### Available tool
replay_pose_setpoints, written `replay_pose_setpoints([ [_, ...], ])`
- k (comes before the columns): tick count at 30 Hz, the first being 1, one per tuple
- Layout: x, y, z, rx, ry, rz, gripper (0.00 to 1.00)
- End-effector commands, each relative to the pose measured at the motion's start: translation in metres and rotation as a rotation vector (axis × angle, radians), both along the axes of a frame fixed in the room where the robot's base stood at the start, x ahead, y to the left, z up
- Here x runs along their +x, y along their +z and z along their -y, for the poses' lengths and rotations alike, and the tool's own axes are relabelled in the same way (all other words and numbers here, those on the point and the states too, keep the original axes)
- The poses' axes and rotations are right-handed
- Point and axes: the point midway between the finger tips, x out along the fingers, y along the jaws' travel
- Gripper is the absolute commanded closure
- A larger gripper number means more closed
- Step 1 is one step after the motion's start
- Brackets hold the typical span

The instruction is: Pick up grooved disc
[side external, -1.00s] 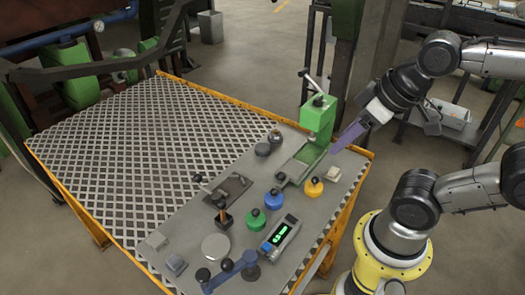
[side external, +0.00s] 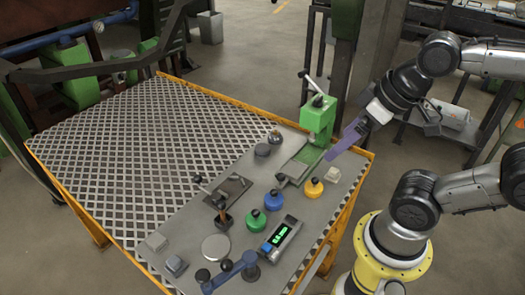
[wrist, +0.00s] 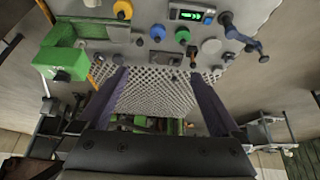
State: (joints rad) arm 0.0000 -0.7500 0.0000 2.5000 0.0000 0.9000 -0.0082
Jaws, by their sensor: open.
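My gripper (side external: 346,139) hangs in the air above the right edge of the table, beside the green press. Its two purple fingers are spread wide with nothing between them, as the wrist view also shows (wrist: 158,74). No grooves can be made out on any disc. A flat silver disc (side external: 215,247) lies on the grey plate toward the front, also in the wrist view (wrist: 211,46). A smaller dark disc (side external: 262,150) lies near the far end of the plate. My gripper is apart from both.
The grey plate holds a green press (side external: 318,118), yellow (side external: 313,188), blue (side external: 274,199) and green (side external: 256,219) knobbed pieces, a lit display box (side external: 281,236) and a blue lever (side external: 235,270). The mesh tabletop (side external: 130,140) at left is clear.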

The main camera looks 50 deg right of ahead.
Motion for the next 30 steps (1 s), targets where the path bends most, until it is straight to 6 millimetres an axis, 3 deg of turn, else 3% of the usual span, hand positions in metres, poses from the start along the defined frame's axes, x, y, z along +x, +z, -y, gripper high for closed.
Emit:
replay_pose_setpoints([
  [5,0.000,0.002,0.000,-0.074,0.138,-0.001,0.00],
  [11,0.030,0.042,0.001,-0.257,0.450,0.043,0.00],
  [16,0.086,0.072,0.011,-0.415,0.725,0.002,0.00],
  [20,0.138,0.079,0.024,-0.504,0.915,-0.053,0.00],
  [26,0.217,0.061,0.055,-0.571,1.151,-0.145,0.00],
  [30,0.266,0.029,0.083,-0.571,1.275,-0.209,0.00],
])
